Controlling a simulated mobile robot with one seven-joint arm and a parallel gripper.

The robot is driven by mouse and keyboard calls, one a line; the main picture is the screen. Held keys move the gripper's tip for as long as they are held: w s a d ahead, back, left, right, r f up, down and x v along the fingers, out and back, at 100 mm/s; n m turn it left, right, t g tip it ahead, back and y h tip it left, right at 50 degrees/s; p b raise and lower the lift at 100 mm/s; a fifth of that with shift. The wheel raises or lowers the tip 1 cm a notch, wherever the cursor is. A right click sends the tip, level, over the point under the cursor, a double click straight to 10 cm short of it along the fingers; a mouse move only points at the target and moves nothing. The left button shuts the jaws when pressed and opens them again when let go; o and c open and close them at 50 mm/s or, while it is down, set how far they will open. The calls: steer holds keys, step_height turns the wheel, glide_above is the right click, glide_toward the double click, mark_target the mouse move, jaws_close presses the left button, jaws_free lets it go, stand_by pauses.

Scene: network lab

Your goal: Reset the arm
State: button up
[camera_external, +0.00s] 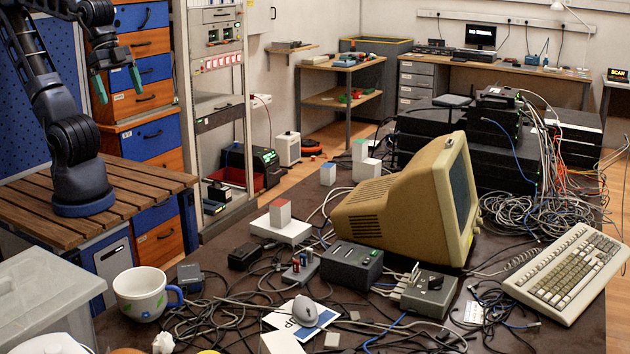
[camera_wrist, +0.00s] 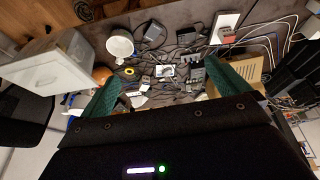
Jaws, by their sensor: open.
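My gripper (camera_external: 118,84) is at the upper left in the external view, raised in front of the blue and orange drawer cabinet. Its two green fingers are apart with nothing between them. In the wrist view the gripper (camera_wrist: 168,88) shows as two green fingers spread wide, above the cluttered table. My arm stands on a slatted wooden platform (camera_external: 130,190) and is folded upward, clear of the table.
The dark table (camera_external: 235,318) holds a beige monitor (camera_external: 405,190), a keyboard (camera_external: 567,272), a mug (camera_external: 140,292), a mouse (camera_external: 305,311) and many tangled cables. A metal rack (camera_external: 219,120) stands right of my gripper. The air above the table's near part is free.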

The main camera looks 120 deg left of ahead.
steer(key=shift+s+r, duration=0.1)
steer(key=shift+s, duration=0.55)
steer(key=shift+w+a, duration=0.1)
